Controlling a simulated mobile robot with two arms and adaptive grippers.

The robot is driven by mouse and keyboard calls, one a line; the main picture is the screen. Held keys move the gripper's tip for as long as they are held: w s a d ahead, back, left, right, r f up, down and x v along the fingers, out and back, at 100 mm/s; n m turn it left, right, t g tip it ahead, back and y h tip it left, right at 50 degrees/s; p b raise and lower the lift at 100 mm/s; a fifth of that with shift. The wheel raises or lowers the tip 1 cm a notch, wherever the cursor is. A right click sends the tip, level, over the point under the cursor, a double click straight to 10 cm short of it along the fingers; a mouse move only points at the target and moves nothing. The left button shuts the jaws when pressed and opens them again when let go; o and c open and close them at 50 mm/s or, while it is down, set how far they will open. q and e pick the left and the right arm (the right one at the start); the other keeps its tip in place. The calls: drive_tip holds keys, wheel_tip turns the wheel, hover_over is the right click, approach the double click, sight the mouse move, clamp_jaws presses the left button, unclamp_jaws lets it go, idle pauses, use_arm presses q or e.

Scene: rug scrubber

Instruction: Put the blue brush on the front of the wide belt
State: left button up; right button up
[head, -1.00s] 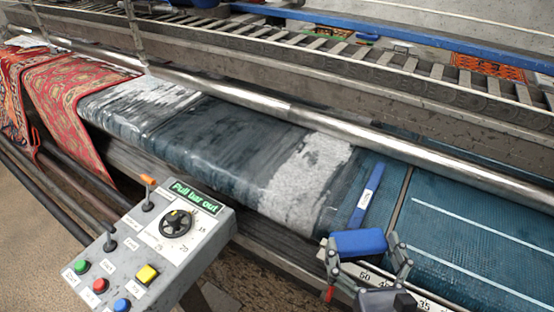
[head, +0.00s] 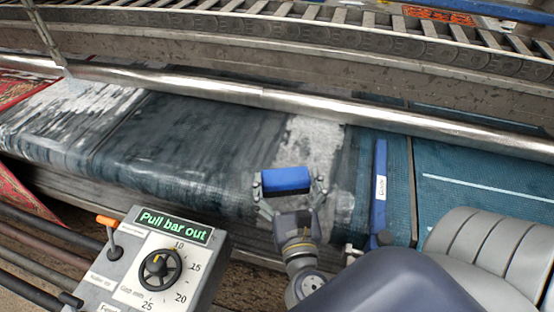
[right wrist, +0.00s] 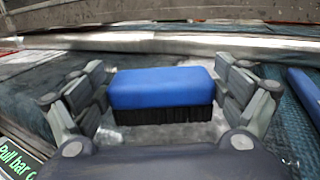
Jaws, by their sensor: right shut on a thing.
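The blue brush (head: 286,178) is a blue block with dark bristles along its underside. My right gripper (head: 288,190) is shut on it, with one finger at each end. In the right wrist view the brush (right wrist: 162,88) sits level between the fingers, bristles down. The wide belt (head: 190,145) is dark blue-green with grey-white worn patches. The brush is over the front part of the belt, in front of a pale patch. I cannot tell whether the bristles touch the belt. My left gripper is not in view.
A control box (head: 165,262) reading "Pull bar out" stands at the front left. A blue guide bar (head: 379,185) lies right of the brush. A shiny metal roller (head: 270,98) runs behind the belt. Red rug (head: 25,205) hangs at the left.

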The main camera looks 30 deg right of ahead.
drive_tip(key=x, duration=0.1)
drive_tip(key=p+x, duration=0.1)
drive_tip(key=x, duration=0.1)
drive_tip(key=shift+r, duration=0.2)
drive_tip(key=x, duration=0.3)
drive_tip(key=a+f+p+x, duration=0.1)
drive_tip(key=x, duration=0.3)
drive_tip(key=p+x, duration=0.1)
drive_tip(key=x, duration=0.2)
drive_tip(key=shift+w+f, duration=0.2)
drive_tip(key=shift+w, duration=0.5)
drive_tip(key=shift+w+d+f+p, duration=0.1)
drive_tip(key=shift+w+d+p, duration=0.05)
drive_tip(key=shift+w, duration=0.35)
drive_tip(key=shift+w+d+f+p, duration=0.15)
drive_tip(key=shift+w, duration=0.35)
wheel_tip(320, 180, down, 3)
drive_tip(key=shift+f+b, duration=0.25)
drive_tip(key=shift+b, duration=0.4)
drive_tip(key=shift+f, duration=0.1)
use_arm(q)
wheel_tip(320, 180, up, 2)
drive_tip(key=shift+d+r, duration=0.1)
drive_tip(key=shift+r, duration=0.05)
use_arm(e)
drive_tip(key=o, duration=0.9)
drive_tip(key=shift+f, duration=0.1)
drive_tip(key=shift+c, duration=0.2)
